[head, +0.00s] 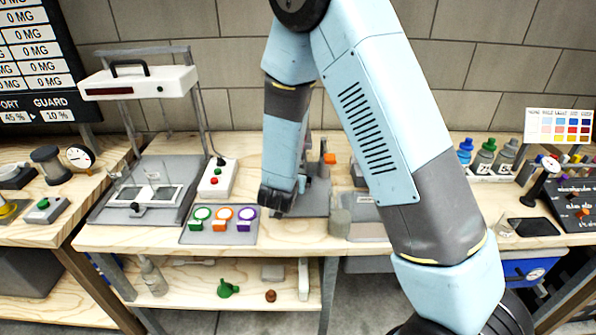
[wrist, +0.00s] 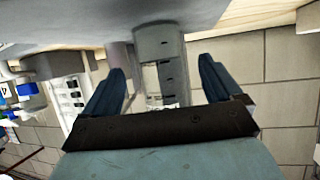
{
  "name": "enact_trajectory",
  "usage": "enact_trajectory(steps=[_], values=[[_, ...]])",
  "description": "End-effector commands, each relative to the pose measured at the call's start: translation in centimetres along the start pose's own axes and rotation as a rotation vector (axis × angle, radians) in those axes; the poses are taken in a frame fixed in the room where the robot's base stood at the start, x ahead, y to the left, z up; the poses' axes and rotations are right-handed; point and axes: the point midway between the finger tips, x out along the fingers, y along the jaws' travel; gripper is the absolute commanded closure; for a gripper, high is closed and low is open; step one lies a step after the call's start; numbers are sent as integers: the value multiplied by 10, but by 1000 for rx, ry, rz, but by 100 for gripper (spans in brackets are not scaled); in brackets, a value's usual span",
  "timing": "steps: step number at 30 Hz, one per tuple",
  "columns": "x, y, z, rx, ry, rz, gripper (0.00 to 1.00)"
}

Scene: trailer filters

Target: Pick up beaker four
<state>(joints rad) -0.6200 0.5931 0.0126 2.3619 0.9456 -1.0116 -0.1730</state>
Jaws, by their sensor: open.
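My gripper (wrist: 162,70) is open in the wrist view, with its two dark fingers spread. A grey cylindrical vessel with dark graduation marks (wrist: 158,48) shows between and beyond the fingertips, with a visible gap to each finger. I cannot read a number on it, so I cannot tell whether it is beaker four. A second, paler cylinder (wrist: 122,58) is partly behind the left finger. In the head view my gripper (head: 275,203) is low over the middle of the bench, and what lies beyond it is mostly hidden by my arm.
A grey mat with green, orange and purple rings (head: 219,238) lies left of my gripper. A balance-like stand (head: 140,85) and a button box (head: 217,178) are further left. Capped bottles (head: 485,155) stand in a rack at the right. Wall blocks are behind.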

Motion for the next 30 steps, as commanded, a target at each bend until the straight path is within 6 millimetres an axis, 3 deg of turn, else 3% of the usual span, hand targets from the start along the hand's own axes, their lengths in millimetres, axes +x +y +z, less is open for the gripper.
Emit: enact_trajectory(steps=[7, 16, 24, 30], values=[[12, 1, -2, 1, -1, 1, 8], [50, 1, -6, 0, -1, 0, 8], [54, 0, -6, 0, -1, -2, 8], [53, 0, -6, 0, -1, -2, 27]])
